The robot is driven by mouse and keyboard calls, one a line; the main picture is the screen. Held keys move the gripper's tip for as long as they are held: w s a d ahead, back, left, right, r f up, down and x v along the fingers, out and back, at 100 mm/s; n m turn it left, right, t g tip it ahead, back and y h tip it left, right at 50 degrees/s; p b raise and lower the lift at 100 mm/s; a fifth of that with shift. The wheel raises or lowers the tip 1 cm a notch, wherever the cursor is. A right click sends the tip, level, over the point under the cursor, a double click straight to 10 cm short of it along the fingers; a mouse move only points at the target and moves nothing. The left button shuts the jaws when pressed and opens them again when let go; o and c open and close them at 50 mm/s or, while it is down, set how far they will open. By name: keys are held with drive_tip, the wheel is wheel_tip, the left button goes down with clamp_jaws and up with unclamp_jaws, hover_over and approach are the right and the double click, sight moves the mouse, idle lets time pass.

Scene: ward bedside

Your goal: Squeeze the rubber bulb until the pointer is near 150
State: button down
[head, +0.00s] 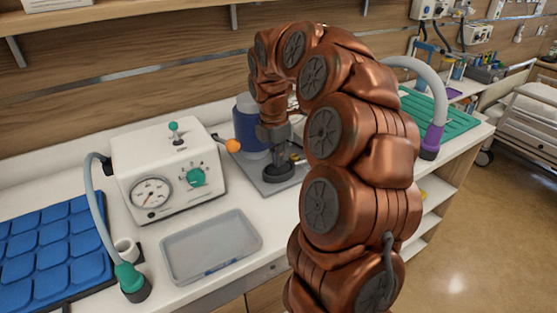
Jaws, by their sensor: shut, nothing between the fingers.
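A white box unit (190,160) stands on the counter with a round dial gauge (151,192) on its front. The dial's pointer is too small to read. My gripper (283,152) points down over a grey plate (262,181), to the right of the unit. It is shut and empty. A dark rounded object (278,172) sits on the plate right under the fingers; it may be the rubber bulb, but I cannot tell. I cannot tell whether the fingers touch it. My arm hides part of the plate.
A grey hose ends in a teal fitting (130,278) at the front left. An empty grey tray (210,248), blue compartments (48,250), a blue container (250,125) and a purple-ended hose (432,140) stand around.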

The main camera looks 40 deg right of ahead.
sight(270, 171)
drive_tip(key=shift+a, duration=0.1)
drive_tip(key=shift+a+r+p, duration=0.25)
drive_tip(key=shift+a, duration=0.5)
drive_tip(key=shift+a+r+p, duration=0.2)
drive_tip(key=shift+a, duration=0.55)
wheel_tip(270, 171, up, 12)
drive_tip(key=a, duration=0.1)
drive_tip(key=shift+a, duration=0.1)
